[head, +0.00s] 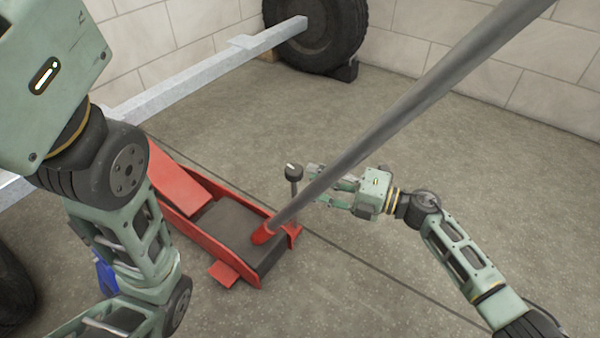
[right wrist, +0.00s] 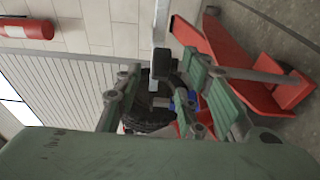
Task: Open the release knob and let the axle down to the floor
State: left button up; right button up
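The red floor jack (head: 210,219) stands on the floor with its long grey handle (head: 420,95) slanting up to the right. The black release knob (head: 293,171) tops a thin upright stem at the jack's rear. My right gripper (head: 316,184) is open just right of the knob, apart from it as far as I can tell. Its spread fingers (right wrist: 165,88) also show in the right wrist view. The grey axle (head: 205,75) runs from the left to the back wheel; my left arm hides where it meets the jack. My left gripper is not visible.
A wheel (head: 318,30) is on the axle's far end by the block wall, and another wheel (head: 12,285) shows at the lower left. A red extinguisher (right wrist: 26,28) hangs on the wall. The floor (head: 440,160) right of the jack is clear apart from my right arm.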

jog(key=v, duration=0.6)
jog(key=shift+w, duration=0.1)
jog(key=shift+a, duration=0.1)
